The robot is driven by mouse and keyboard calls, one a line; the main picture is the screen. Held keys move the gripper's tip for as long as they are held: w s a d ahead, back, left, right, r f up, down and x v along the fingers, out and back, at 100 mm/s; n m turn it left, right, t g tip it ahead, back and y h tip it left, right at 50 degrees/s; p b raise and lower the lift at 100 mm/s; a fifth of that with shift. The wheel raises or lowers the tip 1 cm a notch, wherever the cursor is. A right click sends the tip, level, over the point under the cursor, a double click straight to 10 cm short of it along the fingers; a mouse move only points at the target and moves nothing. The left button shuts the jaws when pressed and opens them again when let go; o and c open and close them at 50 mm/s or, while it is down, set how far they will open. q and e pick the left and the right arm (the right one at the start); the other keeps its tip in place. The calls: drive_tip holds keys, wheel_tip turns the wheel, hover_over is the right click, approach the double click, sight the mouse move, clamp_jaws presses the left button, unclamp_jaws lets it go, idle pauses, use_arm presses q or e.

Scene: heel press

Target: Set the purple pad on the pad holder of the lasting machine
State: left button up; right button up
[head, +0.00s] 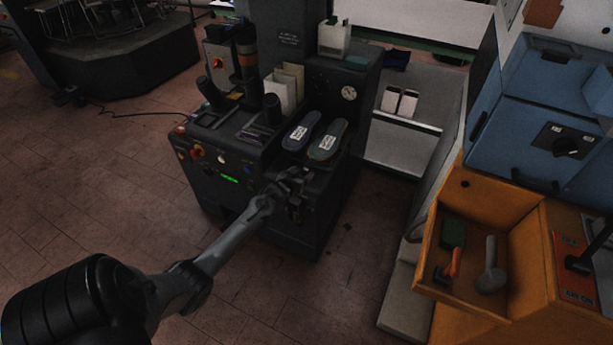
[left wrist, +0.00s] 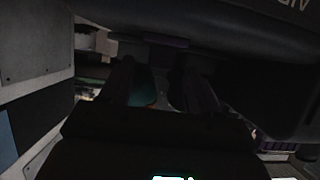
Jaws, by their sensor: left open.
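My left gripper (head: 292,186) is at the front edge of the dark machine, just below and in front of two sole-shaped pieces on its top. The left piece (head: 302,131) looks bluish purple and the right piece (head: 327,141) greyish teal; each bears a white label. In the left wrist view the gripper (left wrist: 164,92) is open, with a teal edge (left wrist: 143,86) between its dark fingers. A dim purple strip (left wrist: 166,41) shows beyond them, under a dark overhang. I cannot tell whether it is the purple pad. No pad holder can be made out. My right gripper is out of view.
The machine has a control panel (head: 229,179), a gauge (head: 348,93) and upright levers. An orange open drawer (head: 437,256) with tools juts out at right, below a blue cabinet (head: 530,125). The tiled floor (head: 120,190) at left is clear.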

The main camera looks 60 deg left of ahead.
sight(305, 170)
use_arm(q)
drive_tip(key=shift+w+a+f, duration=0.1)
drive_tip(key=shift+w+f, duration=0.1)
drive_tip(key=shift+w, duration=0.2)
drive_tip(key=shift+w+a+f+b, duration=0.15)
drive_tip(key=shift+w+f+b, duration=0.1)
drive_tip(key=shift+b, duration=0.25)
drive_tip(key=b+x, duration=0.2)
drive_tip(key=x, duration=0.1)
drive_tip(key=shift+a, duration=0.2)
drive_tip(key=shift+w+a+b, duration=0.25)
drive_tip(key=shift+w+b, duration=0.15)
drive_tip(key=shift+w, duration=0.1)
drive_tip(key=shift+s, duration=0.1)
drive_tip(key=c, duration=0.8)
drive_tip(key=shift+c, duration=0.2)
drive_tip(key=shift+r, duration=0.1)
